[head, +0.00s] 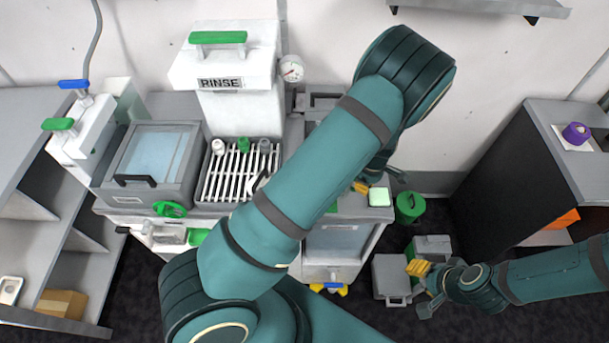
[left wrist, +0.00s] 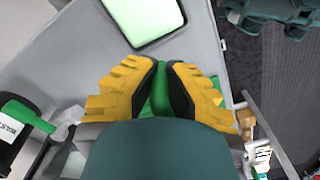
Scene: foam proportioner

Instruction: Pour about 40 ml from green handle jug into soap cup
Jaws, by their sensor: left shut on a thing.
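My left gripper (head: 361,187) is above the front right of the grey unit, partly hidden by my own arm. In the left wrist view, its yellow fingers (left wrist: 160,88) are shut on a narrow green handle (left wrist: 160,95). The jug body below the handle is hidden, so its tilt and contents cannot be told.
A slatted rack (head: 232,185) with small white, green and grey pieces stands below the RINSE tank (head: 235,70). A lidded grey basin (head: 152,160) is to its left. A green bucket (head: 410,206) and grey boxes (head: 391,279) stand on the floor near my right gripper.

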